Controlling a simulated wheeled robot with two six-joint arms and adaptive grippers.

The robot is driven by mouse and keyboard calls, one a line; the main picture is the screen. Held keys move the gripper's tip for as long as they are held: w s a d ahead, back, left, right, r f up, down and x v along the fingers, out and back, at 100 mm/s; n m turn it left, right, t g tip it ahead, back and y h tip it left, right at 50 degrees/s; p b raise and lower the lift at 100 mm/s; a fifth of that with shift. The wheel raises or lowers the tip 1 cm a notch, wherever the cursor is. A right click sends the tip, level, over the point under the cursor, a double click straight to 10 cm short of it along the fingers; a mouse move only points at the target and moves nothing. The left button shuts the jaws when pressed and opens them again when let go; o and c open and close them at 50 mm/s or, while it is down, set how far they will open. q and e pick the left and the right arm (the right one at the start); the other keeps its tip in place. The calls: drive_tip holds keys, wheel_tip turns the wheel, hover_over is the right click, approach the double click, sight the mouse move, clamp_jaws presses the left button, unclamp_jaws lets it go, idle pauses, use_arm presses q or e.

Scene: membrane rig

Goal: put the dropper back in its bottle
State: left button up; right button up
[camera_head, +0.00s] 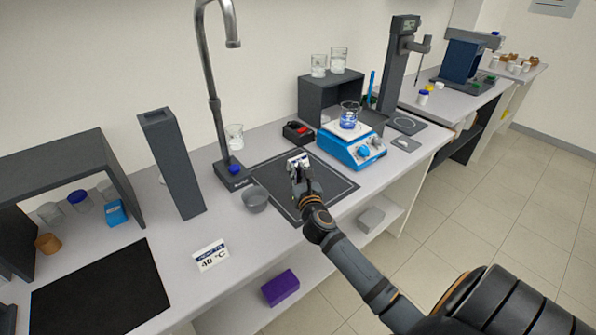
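My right gripper (298,172) reaches in from the lower right and is over the dark mat (268,178) in the middle of the bench. A small white and dark blue item (297,159) shows at its fingertips. I cannot tell whether the fingers hold it or are only in front of it. I cannot make out the dropper or its bottle for certain. My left gripper is not in view.
A blue hotplate stirrer (352,148) with a beaker of blue liquid (349,115) stands right of the mat. A tall tap (212,88), a grey bowl (255,200) and a dark upright column (172,165) stand to the left. The front-left bench around the 40 °C card (210,256) is clear.

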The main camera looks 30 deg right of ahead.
drive_tip(key=shift+f, duration=0.1)
drive_tip(key=o, duration=0.6)
drive_tip(key=shift+o, duration=0.2)
drive_tip(key=v, duration=1.2)
